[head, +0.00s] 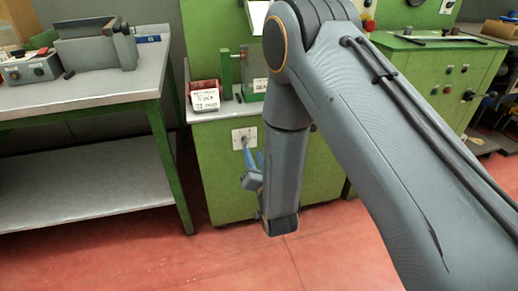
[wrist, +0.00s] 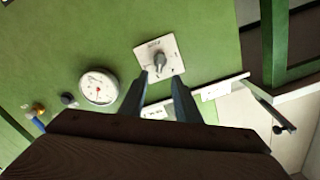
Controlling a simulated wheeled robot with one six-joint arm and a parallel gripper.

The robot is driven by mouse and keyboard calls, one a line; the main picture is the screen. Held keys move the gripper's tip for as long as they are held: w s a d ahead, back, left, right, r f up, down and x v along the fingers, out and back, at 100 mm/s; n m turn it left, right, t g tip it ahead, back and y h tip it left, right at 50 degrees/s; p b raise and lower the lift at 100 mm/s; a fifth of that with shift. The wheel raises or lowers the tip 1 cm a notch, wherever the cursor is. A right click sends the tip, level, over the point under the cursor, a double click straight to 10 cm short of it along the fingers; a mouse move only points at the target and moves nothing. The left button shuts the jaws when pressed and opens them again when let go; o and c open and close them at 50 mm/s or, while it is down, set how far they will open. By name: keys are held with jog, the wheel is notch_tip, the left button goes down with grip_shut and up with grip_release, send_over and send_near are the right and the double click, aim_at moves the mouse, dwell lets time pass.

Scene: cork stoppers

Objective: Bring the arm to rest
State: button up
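My gripper (wrist: 158,95) shows in the wrist view with its two dark fingers apart and nothing held between them. A white plate with a grey knob (wrist: 160,60) on a green panel lies beyond the fingertips. In the head view my arm crosses the right half of the picture and bends down in the middle. My gripper (head: 255,165) is partly hidden behind my arm there, in front of the green cabinet (head: 217,165). I see no cork stoppers that I can make out.
A grey bench with green legs (head: 95,93) stands at the left. A red bin with white labels (head: 203,93) sits on the green cabinet's ledge. A round gauge (wrist: 99,87) is on the panel. Another green machine (head: 445,75) stands at the right. Red floor (head: 215,265) is open in front.

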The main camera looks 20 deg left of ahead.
jog(key=shift+w, duration=0.1)
jog(key=s+d+r+n+g+h, duration=0.2)
jog(key=s+d+r+g+h, duration=0.25)
jog(key=d+r+g, duration=0.3)
jog(key=s+d+r+n+g+h, duration=0.15)
jog(key=s+d+r+g, duration=0.25)
jog(key=s+d, duration=0.7)
jog(key=s+d+r+n+g+h, duration=0.1)
jog(key=s+d+r+g+h, duration=0.25)
jog(key=s+d, duration=0.75)
jog(key=s+d+r+m+p, duration=0.1)
jog(key=d+r+m+p, duration=0.1)
jog(key=d+r+p, duration=0.3)
jog(key=s+d+r+m+p, duration=0.2)
jog(key=d+r+p, duration=0.3)
jog(key=r+p, duration=0.7)
jog(key=m+p, duration=0.1)
jog(key=p, duration=0.5)
jog(key=shift+s+d+r+p, duration=0.2)
jog(key=shift+s+p, duration=0.05)
jog(key=shift+p, duration=0.05)
